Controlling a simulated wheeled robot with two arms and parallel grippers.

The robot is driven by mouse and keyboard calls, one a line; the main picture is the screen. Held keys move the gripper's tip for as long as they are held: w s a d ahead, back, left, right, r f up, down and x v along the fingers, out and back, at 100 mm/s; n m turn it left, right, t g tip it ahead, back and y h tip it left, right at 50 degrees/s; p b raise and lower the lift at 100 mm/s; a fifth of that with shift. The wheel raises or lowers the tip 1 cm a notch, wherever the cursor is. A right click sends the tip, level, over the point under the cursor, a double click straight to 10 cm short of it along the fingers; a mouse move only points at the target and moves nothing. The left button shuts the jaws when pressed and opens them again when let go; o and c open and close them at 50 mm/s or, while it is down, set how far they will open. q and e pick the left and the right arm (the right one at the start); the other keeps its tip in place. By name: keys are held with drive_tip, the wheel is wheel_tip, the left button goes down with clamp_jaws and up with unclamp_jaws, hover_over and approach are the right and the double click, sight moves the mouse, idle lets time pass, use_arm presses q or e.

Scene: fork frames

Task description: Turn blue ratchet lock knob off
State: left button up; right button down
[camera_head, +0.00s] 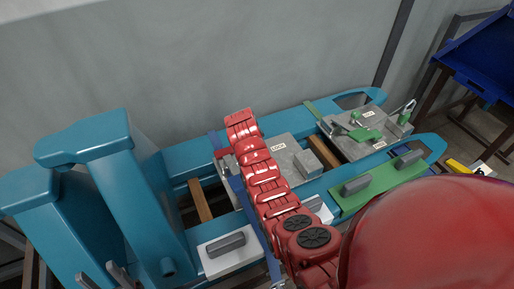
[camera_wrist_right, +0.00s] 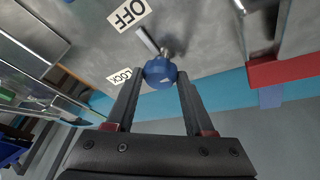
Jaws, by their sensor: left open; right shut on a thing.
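In the right wrist view a blue knob (camera_wrist_right: 160,73) sits at a grey metal plate (camera_wrist_right: 215,42). A small metal lever (camera_wrist_right: 147,41) beside the knob slants up and left, its tip nearer the OFF label (camera_wrist_right: 128,14) than the LOCK label (camera_wrist_right: 124,75). My right gripper (camera_wrist_right: 161,80) has its two dark fingers on either side of the knob, shut on it. I cannot make out the blue knob in the head view. My left gripper (camera_head: 123,275) is open and empty at the lower left edge, in front of the teal frame.
The teal fork frame (camera_head: 160,205) crosses the head view. Grey plates with labels (camera_head: 360,143), a green pad (camera_head: 382,188) and dark handles (camera_head: 226,243) lie on it. Red jointed segments block the middle. A blue bin (camera_head: 485,55) stands at the upper right.

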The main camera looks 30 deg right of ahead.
drive_tip(key=shift+c, duration=1.4)
unclamp_jaws()
drive_tip(key=shift+r, duration=0.1)
drive_tip(key=p+v, duration=0.8)
drive_tip(key=v, duration=0.9)
